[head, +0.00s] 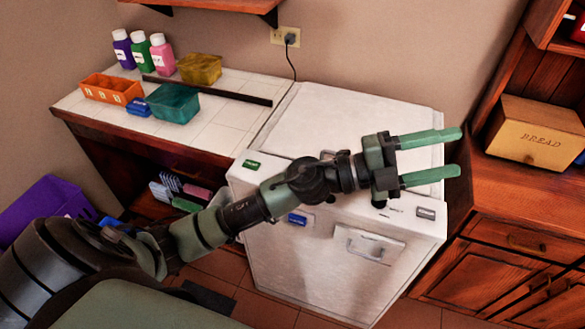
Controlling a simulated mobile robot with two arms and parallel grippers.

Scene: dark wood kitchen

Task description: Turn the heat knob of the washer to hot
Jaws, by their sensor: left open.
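The washer (285,262) is a white box-shaped machine in the middle of the head view, with a flat top and a front panel. My left arm crosses over its front edge from the left. My left gripper (458,156) is open and empty, with its two green fingers apart and pointing right, above the right part of the washer. A small dark round part (380,204) shows just below the gripper on the panel; I cannot tell whether it is the heat knob. Part of the panel is hidden behind my arm. My right gripper is not in view.
A tiled counter (222,124) with bottles and bins stands at left. A wooden cabinet with a bread box (535,132) stands close at right.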

